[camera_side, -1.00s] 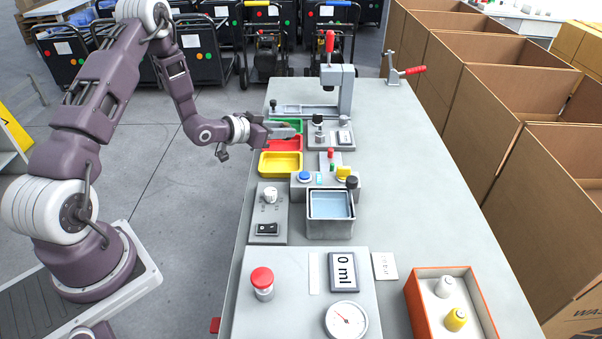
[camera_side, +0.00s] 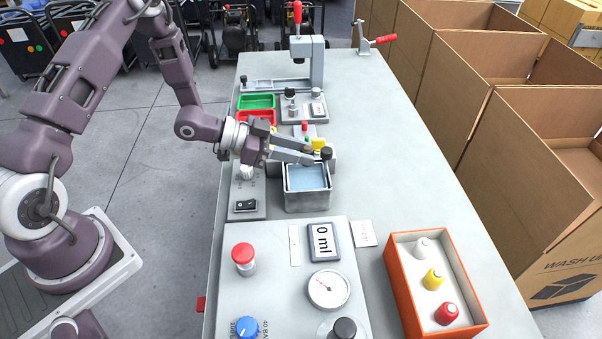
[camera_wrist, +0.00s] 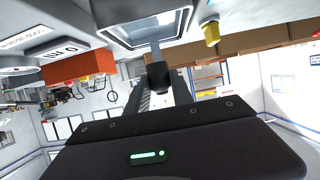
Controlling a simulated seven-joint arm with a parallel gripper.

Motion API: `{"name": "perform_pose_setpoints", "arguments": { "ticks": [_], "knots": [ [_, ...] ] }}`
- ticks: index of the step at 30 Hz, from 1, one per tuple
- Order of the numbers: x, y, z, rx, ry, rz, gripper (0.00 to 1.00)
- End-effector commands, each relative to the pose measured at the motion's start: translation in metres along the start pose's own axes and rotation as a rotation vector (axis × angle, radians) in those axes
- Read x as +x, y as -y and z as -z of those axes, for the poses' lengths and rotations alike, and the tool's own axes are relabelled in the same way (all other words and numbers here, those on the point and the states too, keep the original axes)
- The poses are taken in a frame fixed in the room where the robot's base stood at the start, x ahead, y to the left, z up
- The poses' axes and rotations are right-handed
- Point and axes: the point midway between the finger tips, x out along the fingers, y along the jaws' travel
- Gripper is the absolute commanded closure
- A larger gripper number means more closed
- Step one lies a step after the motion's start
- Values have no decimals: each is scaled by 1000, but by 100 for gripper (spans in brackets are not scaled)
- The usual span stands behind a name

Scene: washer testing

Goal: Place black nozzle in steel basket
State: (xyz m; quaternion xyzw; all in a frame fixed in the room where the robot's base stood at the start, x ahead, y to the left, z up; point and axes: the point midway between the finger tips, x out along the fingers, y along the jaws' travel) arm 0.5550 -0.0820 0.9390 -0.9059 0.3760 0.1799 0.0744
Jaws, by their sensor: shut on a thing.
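The steel basket (camera_side: 307,203) is a square, open-topped grey container with light blue inside, standing on the bench mid-picture. In the wrist view its grey rim (camera_wrist: 110,35) shows at the top. My gripper (camera_side: 310,155) is over the far part of the basket, fingers pointing right and slightly down. It is shut on the black nozzle, a small dark piece (camera_wrist: 157,76) between the fingertips in the wrist view. In the side view the fingers mostly hide the nozzle. I cannot tell the exact height of the nozzle above the rim.
Green (camera_side: 257,101) and red (camera_side: 256,117) trays lie farther back. An orange box (camera_side: 393,292) with white, yellow and red nozzles stands front right. The bench's right side is clear.

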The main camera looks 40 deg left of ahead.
Motion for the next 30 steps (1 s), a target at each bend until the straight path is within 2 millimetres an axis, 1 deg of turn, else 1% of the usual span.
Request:
{"name": "perform_pose_setpoints", "arguments": {
  "ticks": [1, 5, 9, 12, 23, 24, 25, 30],
  "knots": [
    [4, -1, -10, -3, 2, -2, 100],
    [10, 0, -24, -1, 0, -2, 100],
    [21, 0, -50, -2, 1, -1, 100],
    [25, 0, -60, 0, -1, 0, 100],
    [27, 0, -64, 0, -1, 1, 100],
    [27, 0, -64, 0, -1, 1, 68],
    [27, 0, -64, 1, -1, 1, 63],
    [27, 0, -64, 1, -1, 1, 63]
  ]
}}
